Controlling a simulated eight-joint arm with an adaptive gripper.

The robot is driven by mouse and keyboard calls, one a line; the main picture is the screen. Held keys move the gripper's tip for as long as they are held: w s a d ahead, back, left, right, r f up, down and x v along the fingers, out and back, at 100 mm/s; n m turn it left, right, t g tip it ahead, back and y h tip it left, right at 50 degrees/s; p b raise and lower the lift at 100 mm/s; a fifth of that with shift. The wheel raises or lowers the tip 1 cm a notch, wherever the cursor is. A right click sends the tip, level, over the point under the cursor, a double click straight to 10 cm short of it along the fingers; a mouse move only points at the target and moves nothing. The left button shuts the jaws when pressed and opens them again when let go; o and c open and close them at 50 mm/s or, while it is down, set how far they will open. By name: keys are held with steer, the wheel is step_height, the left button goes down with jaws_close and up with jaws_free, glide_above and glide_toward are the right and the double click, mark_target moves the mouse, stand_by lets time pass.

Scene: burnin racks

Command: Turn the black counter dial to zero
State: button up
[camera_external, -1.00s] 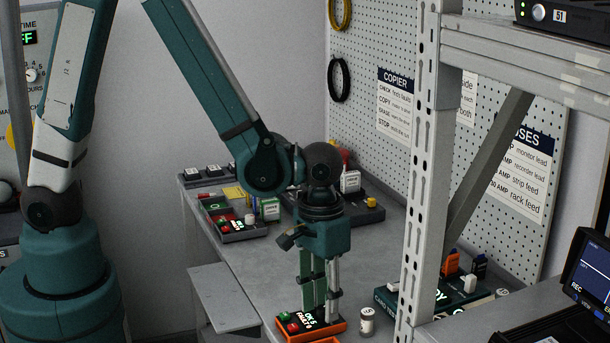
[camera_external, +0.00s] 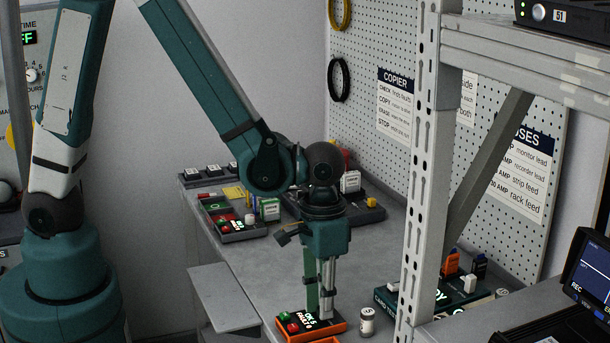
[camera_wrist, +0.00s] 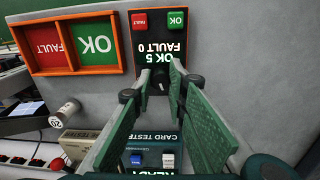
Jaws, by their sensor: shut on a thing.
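The black counter box (camera_wrist: 158,38) has an orange edge, a red FAULT button (camera_wrist: 140,21) and a green OK button (camera_wrist: 176,19). Its lit display reads OK 5 and FAULT 0. The black dial (camera_wrist: 160,84) with a pale pointer mark sits below the display in the wrist view. My gripper (camera_wrist: 160,80) has its fingertips on either side of the dial and is shut on it. In the external view my gripper (camera_external: 326,308) points straight down onto the counter box (camera_external: 293,330), and its fingers hide the dial there.
An orange tray (camera_wrist: 72,73) with red FAULT and green OK compartments lies beside the counter. A small pale cylinder (camera_external: 367,321) stands to the right. The card tester (camera_wrist: 150,140) shows below in the wrist view. A grey rack post (camera_external: 415,200) rises right of my arm.

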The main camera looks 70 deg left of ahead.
steer(key=m+b, duration=0.1)
steer(key=m, duration=0.3)
steer(key=shift+b, duration=0.4)
steer(key=m+b, duration=0.1)
steer(key=m, duration=0.2)
steer(key=shift+m, duration=0.4)
steer(key=shift+w, duration=0.1)
steer(key=o, duration=0.9)
steer(key=shift+r, duration=0.15)
steer(key=shift+w+a+r, duration=0.1)
steer(key=shift+a+r, duration=0.05)
steer(key=shift+r, duration=2.8)
steer(key=shift+w+a+r, duration=0.1)
steer(key=shift+r, duration=2.8)
